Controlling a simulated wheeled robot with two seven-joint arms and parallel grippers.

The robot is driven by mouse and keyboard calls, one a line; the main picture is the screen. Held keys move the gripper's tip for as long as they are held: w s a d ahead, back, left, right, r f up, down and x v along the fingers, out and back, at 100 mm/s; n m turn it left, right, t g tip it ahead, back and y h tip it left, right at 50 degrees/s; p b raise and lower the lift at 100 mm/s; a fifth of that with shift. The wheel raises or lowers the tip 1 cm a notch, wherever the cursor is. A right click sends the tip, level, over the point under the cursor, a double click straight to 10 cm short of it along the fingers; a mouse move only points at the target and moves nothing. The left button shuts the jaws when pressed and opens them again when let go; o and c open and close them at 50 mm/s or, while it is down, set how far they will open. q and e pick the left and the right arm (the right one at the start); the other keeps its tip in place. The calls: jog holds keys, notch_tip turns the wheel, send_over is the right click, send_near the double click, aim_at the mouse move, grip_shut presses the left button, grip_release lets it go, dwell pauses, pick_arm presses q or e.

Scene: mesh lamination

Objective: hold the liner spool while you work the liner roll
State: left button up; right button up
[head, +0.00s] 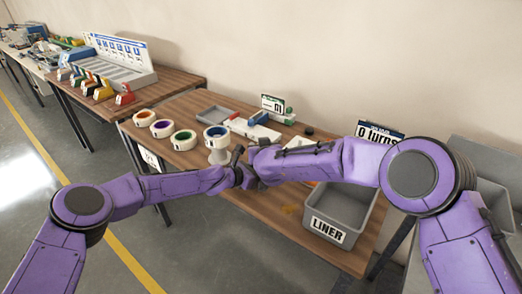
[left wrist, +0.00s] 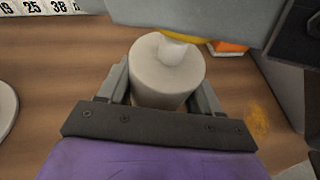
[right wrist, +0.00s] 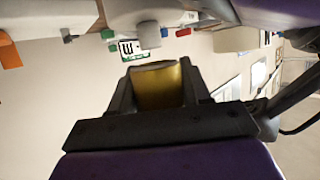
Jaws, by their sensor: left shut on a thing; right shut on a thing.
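A pale grey cylinder, seemingly the liner spool (left wrist: 167,82), stands between the fingers of my left gripper (head: 238,178), which is shut on it. My right gripper (head: 252,172) is shut on a yellow piece (right wrist: 160,88), seemingly the liner roll. In the left wrist view, a little yellow and a white rounded end show at the top of the pale cylinder, under a grey gripper part. In the head view both grippers meet close together over the table, and their fingers and held things are mostly hidden by the wrists.
A grey bin labelled LINER (head: 328,229) sits at the table's right. A sign reading "0 turns" (head: 380,134) stands behind it. A grey tray (head: 215,114) lies behind.

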pick_arm(q)
jog(key=shift+f, duration=0.1)
pick_arm(e)
jog(key=shift+r, duration=2.3)
pick_arm(q)
jog(key=o, duration=1.6)
jog(key=shift+a, duration=0.1)
